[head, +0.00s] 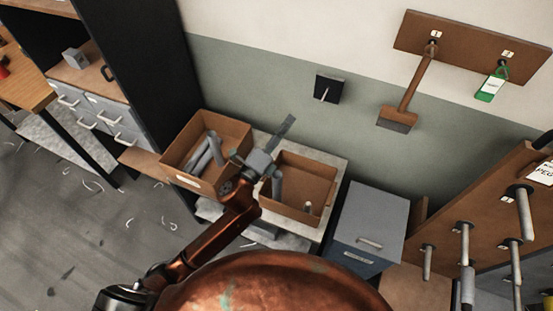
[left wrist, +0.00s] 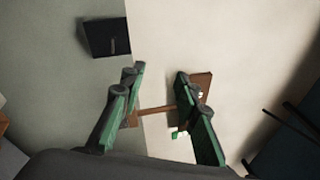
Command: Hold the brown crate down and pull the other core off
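Two open brown crates stand on a low light bench by the wall. The left crate (head: 225,127) holds several grey cylinders (head: 207,152). The right crate (head: 312,168) holds a small pale upright piece (head: 308,208) near its front. My right gripper is in neither view.
A brown board with several grey pegs (head: 463,240) stands at the right. A blue-grey cabinet (head: 370,225) is right of the bench. A brush (head: 397,119) and a green tag (head: 490,90) hang on the wall. Shavings lie on the floor at left.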

